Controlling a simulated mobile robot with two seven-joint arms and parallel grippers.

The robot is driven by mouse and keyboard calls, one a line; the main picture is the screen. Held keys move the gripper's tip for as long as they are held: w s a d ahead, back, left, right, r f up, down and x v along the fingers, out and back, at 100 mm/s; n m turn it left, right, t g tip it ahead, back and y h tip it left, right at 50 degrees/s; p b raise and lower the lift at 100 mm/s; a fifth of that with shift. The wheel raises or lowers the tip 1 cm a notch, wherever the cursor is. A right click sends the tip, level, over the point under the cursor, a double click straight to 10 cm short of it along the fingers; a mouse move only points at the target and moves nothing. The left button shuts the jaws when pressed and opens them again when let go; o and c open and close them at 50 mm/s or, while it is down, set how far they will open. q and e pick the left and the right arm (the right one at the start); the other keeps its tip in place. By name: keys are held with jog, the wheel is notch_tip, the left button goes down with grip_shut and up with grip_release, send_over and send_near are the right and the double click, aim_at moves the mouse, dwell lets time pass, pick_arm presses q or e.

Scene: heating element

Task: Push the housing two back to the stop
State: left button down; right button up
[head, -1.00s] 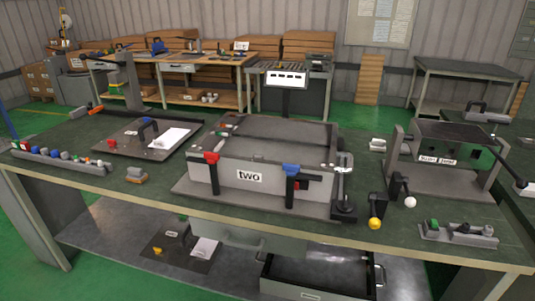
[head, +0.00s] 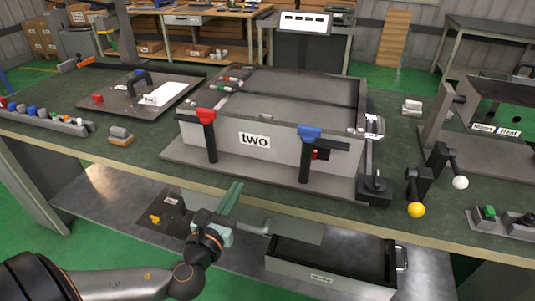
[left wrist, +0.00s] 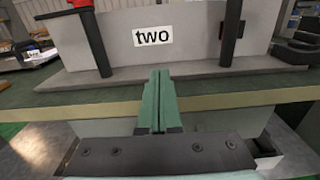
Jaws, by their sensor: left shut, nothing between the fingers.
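The housing two (head: 227,138) is a grey open box with a "two" label on its front wall, on a grey base plate (head: 258,178) on the green workbench. A red-topped clamp (head: 207,130) and a blue-topped clamp (head: 308,150) stand at its front. My left gripper (head: 236,186) is shut and empty, in front of the bench's front edge and below the label, apart from the housing. In the left wrist view its green fingers (left wrist: 157,80) lie together, pointing at the housing (left wrist: 185,38). My right gripper is not in view.
A black post mechanism (head: 375,180) stands at the housing's right. Levers with yellow (head: 417,210) and white (head: 460,183) knobs are further right. A plate with a black handle (head: 140,85) lies at back left. An open drawer (head: 330,265) hangs below the bench.

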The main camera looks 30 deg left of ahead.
aim_at(259, 148)
pick_arm(q)
jog(key=x, duration=1.3)
jog(key=shift+w+a, duration=0.15)
jog(key=shift+w, duration=0.1)
jog(key=shift+x, duration=0.85)
jog(key=shift+w+a, duration=0.1)
jog(key=shift+w, duration=0.3)
